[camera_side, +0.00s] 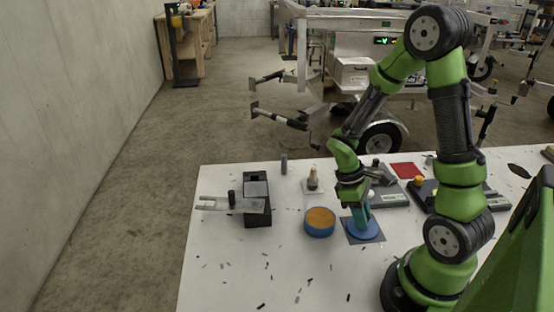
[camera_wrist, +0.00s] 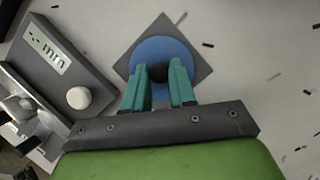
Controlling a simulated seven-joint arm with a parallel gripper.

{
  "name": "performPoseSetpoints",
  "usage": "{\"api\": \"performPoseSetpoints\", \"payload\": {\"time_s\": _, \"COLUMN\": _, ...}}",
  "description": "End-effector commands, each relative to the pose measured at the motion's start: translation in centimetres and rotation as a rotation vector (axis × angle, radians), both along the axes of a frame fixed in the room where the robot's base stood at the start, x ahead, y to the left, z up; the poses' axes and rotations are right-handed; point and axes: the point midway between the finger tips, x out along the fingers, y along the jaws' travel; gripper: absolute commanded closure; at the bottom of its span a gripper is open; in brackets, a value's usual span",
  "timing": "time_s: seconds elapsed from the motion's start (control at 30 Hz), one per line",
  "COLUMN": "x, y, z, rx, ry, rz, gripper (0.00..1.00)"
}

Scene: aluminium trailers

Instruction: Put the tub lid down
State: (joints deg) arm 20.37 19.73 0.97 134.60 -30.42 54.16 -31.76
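The tub lid (camera_side: 363,233) is a blue disc with a black knob, over a dark grey square mat (camera_side: 379,239). It appears to lie flat there, right of the tub. In the wrist view, the lid (camera_wrist: 185,55) and its knob are ahead of my gripper (camera_wrist: 160,73). The teal fingers stand on both sides of the knob and look closed against it. In the side view, my gripper (camera_side: 360,214) points down at the lid and hides the knob. The blue tub (camera_side: 320,230) stands uncovered, with an orange-brown top surface.
A dark box (camera_side: 257,220) with a grey bracket (camera_side: 225,204) stands at the left. A small peg on a pale base (camera_side: 312,184) stands behind the tub. A grey device with a display (camera_wrist: 50,45) is close beside the mat. Dark scraps litter the front table.

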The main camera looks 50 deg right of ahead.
Motion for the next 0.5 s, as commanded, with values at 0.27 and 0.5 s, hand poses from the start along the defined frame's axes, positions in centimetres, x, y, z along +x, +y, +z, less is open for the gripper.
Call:
{"api": "performPoseSetpoints", "payload": {"time_s": 0.27, "x": -0.01, "y": 0.01, "z": 0.04, "rx": 0.0, "ry": 0.0, "rz": 0.0, "gripper": 0.53}}
{"api": "performPoseSetpoints", "payload": {"time_s": 0.5, "x": 0.06, "y": -0.02, "z": 0.67, "rx": -0.001, "ry": -0.003, "rz": 0.001, "gripper": 0.53}}
